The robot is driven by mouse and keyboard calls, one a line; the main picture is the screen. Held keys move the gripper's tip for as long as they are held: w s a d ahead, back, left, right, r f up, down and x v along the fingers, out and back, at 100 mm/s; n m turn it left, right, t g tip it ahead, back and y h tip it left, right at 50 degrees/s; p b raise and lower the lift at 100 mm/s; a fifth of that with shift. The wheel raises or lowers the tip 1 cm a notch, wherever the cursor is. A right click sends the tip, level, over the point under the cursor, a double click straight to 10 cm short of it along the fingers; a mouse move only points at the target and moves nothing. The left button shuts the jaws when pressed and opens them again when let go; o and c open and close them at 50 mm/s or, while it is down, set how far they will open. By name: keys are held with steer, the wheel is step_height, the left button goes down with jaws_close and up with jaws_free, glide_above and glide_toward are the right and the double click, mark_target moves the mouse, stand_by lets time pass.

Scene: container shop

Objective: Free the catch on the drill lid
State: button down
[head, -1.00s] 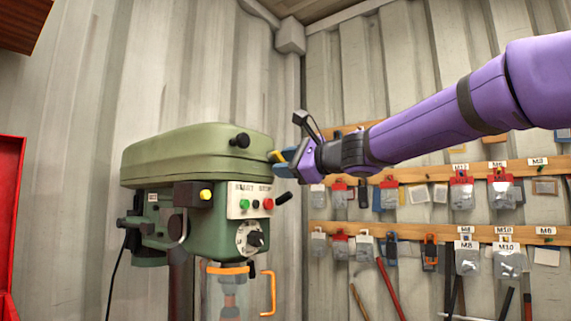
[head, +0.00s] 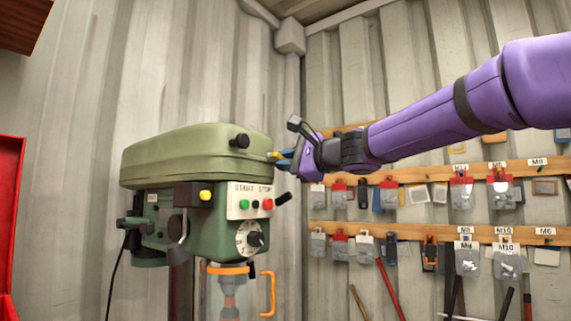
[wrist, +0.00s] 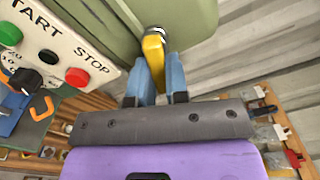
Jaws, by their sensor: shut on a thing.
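The drill lid (head: 190,158) is the green cover on top of the drill head, and it sits closed on it. Its catch is a yellow lever (wrist: 153,54) on a metal pivot at the lid's side. In the head view only a small yellow bit of the catch (head: 273,156) shows. My gripper (head: 284,159) reaches in from the right. In the wrist view its two blue fingers (wrist: 154,72) are shut on the yellow catch, one on each side. The catch's lower end is partly hidden between the fingers.
Below the lid is the START/STOP panel (head: 250,201) with green and red buttons and a dark knob (head: 254,239). A dark handle (head: 282,199) sticks out just under my gripper. Wooden racks (head: 420,231) with hanging packets line the wall at right.

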steer(key=shift+r+n, duration=0.25)
steer(key=shift+n, duration=0.95)
steer(key=c, duration=1.1)
jaws_free()
steer(key=v, duration=1)
steer(key=shift+s+d, duration=0.2)
steer(key=shift+d, duration=0.15)
steer(key=s+d+f+n+g+h, duration=0.2)
steer(key=s+d+f, duration=0.4)
steer(key=s+f, duration=0.3)
steer(key=s+d+f+n+g+h, duration=0.2)
steer(key=s+d+f+n+h, duration=0.2)
steer(key=s+d+f+h, duration=0.3)
steer(key=s+d+f+n+g+h, duration=0.1)
steer(key=s+d+f+n+h, duration=0.2)
steer(key=s+f, duration=0.9)
steer(key=shift+s+d+f+g+h, duration=0.15)
steer(key=shift+d+f+h, duration=0.4)
steer(key=shift+d+f, duration=0.55)
steer(key=shift+w+d+f+g+h, duration=0.1)
steer(key=shift+d+f+g+h, duration=0.15)
steer(key=shift+d+f+h, duration=0.55)
